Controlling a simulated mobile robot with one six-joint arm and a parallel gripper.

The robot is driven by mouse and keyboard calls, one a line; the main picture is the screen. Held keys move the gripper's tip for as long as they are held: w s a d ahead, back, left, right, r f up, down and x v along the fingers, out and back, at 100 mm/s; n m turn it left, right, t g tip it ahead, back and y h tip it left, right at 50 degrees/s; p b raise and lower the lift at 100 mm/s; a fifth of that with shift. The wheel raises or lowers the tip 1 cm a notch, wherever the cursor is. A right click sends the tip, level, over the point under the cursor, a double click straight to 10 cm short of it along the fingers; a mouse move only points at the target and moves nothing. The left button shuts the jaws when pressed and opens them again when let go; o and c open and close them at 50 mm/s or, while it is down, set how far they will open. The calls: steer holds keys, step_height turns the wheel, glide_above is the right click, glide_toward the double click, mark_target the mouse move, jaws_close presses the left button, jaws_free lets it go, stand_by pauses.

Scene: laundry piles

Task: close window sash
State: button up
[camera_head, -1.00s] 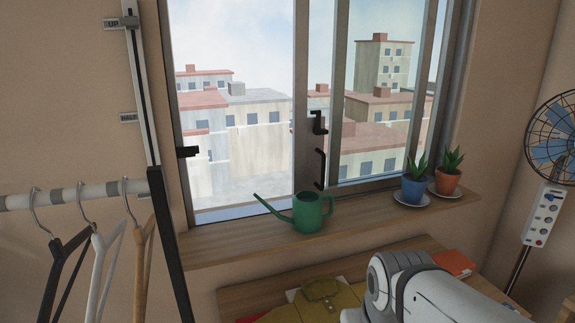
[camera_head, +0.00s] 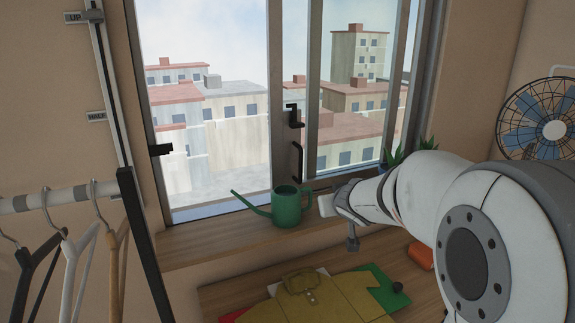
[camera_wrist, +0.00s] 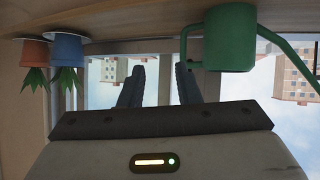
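The window sash (camera_head: 285,150) is a grey sliding frame standing mid-window, with the opening to its left clear. It carries a dark latch (camera_head: 294,115) and a dark upright pull handle (camera_head: 297,162). A black catch (camera_head: 160,150) sits on the left jamb. A green watering can (camera_head: 287,208) stands on the sill in front of the sash's lower left corner, and shows in the upside-down wrist view (camera_wrist: 230,38). My gripper (camera_wrist: 160,75) is open and empty, its dark fingers pointing toward the window. In the head view it is just right of the can, below the handle.
Two potted plants, blue (camera_wrist: 67,50) and terracotta (camera_wrist: 35,52), stand on the sill (camera_head: 215,238) and are mostly behind my arm in the head view. A table below holds a yellow shirt (camera_head: 325,300). Hangers (camera_head: 65,250) hang at left; a fan (camera_head: 540,120) stands at right.

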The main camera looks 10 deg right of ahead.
steer(key=w+d+r+t, duration=0.1)
steer(key=w+r+t, duration=0.1)
steer(key=w, duration=0.4)
steer(key=n+t+y, duration=0.2)
steer(key=n+y, duration=0.3)
steer(key=y, duration=0.4)
glide_toward(300, 179)
steer(key=w+r, duration=0.3)
steer(key=r, duration=0.1)
steer(key=p+x, duration=0.1)
steer(key=x, duration=0.3)
steer(key=p+x, duration=0.1)
steer(key=x, duration=0.3)
steer(key=shift+a, duration=0.35)
steer(key=shift+c, duration=0.3)
steer(key=shift+r, duration=0.1)
jaws_close()
